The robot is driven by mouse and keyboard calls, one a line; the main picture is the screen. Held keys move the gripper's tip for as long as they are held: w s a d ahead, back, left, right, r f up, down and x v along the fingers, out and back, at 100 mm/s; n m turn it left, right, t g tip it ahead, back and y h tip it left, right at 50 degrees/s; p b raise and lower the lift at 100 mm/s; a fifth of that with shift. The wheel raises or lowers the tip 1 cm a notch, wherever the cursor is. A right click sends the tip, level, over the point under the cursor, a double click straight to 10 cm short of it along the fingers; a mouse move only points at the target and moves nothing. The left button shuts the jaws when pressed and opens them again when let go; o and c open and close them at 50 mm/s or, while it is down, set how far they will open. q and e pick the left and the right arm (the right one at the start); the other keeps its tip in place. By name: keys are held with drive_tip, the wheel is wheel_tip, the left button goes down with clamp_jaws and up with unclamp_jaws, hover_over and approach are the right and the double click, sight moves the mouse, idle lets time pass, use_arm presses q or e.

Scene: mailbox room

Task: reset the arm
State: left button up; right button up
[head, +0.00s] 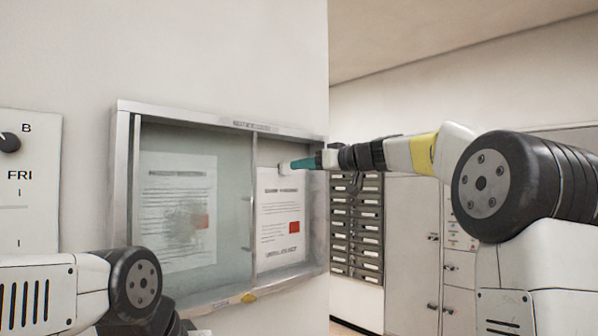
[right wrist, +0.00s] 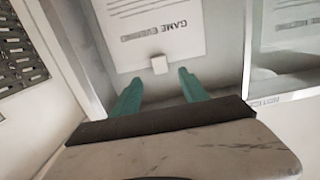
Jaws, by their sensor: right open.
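My right gripper (head: 304,163) reaches in from the right to the upper right part of the glass-fronted notice case. In the right wrist view its two teal fingers (right wrist: 160,88) stand apart with nothing gripped between them. A small white block (right wrist: 160,64) sits at the paper's edge, just beyond the fingertips and between their lines. The block also shows by the fingertips in the head view (head: 285,169). I cannot tell whether the fingers touch it. Part of my left arm shows at the lower left, but its gripper is out of view.
The notice case (head: 122,200) has a metal frame, with a left paper (head: 176,212) behind glass and a right paper (head: 281,225) in its right part. A dial panel (head: 32,215) is at far left. Mail slots (head: 356,225) and white cabinets (head: 412,255) stand behind at right.

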drive_tip(key=s+d+r+m+t+h, duration=0.3)
drive_tip(key=s+d+m+t+h, duration=0.25)
drive_tip(key=d, duration=0.25)
drive_tip(key=s+d+f+m+g+h, duration=0.1)
drive_tip(key=s+d+f+m+h, duration=0.4)
drive_tip(key=d+f, duration=0.4)
drive_tip(key=s+a+f+g, duration=0.1)
drive_tip(key=s+f+g, duration=0.2)
drive_tip(key=s+f, duration=0.6)
drive_tip(key=s+a+f+n+g, duration=0.1)
drive_tip(key=s+f+g, duration=0.3)
drive_tip(key=s+f, duration=0.5)
drive_tip(key=s+a+f+n+g, duration=0.1)
drive_tip(key=s+a+f+g, duration=0.1)
drive_tip(key=s+f, duration=0.7)
wheel_tip(320, 180, down, 2)
drive_tip(key=shift+a+f+g, duration=0.2)
drive_tip(key=shift+a+g, duration=0.1)
drive_tip(key=shift+g, duration=0.45)
use_arm(q)
drive_tip(key=shift+c, duration=0.5)
use_arm(e)
drive_tip(key=shift+y, duration=0.25)
